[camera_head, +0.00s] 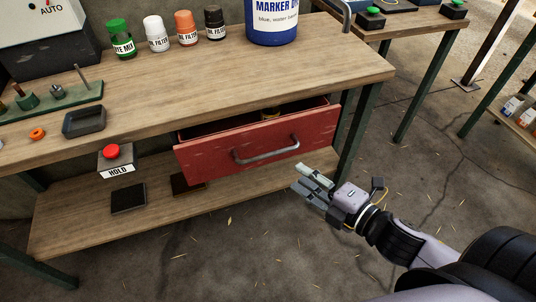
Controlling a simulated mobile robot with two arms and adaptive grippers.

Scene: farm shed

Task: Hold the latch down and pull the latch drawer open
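The red drawer (215,158) under the workbench stands partly open, its front tilted in the view and its dark inside showing. A grey bar handle (266,152) is on its front. A red button (111,151) sits on a small box labelled HOLD, below the bench's front edge, left of the drawer. My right gripper (305,183) is to the right of and below the handle, apart from it. Its fingers are spread with nothing between them. My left gripper is not in view, and nothing of mine touches the button.
The workbench top (215,88) holds several small bottles, a blue marker-dye tub (271,25), a black tray (84,121) and an orange ring (37,133). A lower shelf (80,215) carries dark flat pieces. A green bench leg (352,150) stands beside the drawer. The floor in front is open.

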